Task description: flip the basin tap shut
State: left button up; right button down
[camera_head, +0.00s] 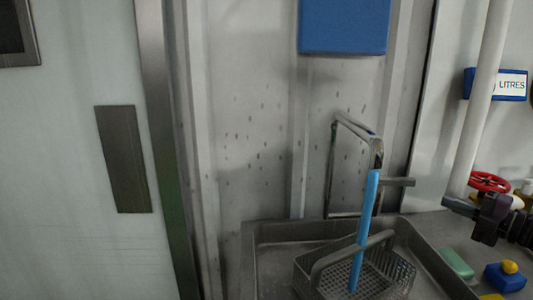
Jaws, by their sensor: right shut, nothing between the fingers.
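The basin tap (376,148) is a squared chrome spout rising at the back of a grey metal basin (262,232). A straight blue stream (366,220) runs from the spout down into a wire basket in the basin. A short dark horizontal lever (399,182) sticks out to the right beside the spout. My right gripper (459,206) is at the right, shut and empty, to the right of the lever and apart from it. My left gripper is not in view.
A grey perforated basket (312,268) with a raised handle sits in the basin. A blue panel (343,25) hangs above.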

aim_at(382, 181)
jog(key=k+l, duration=1.2)
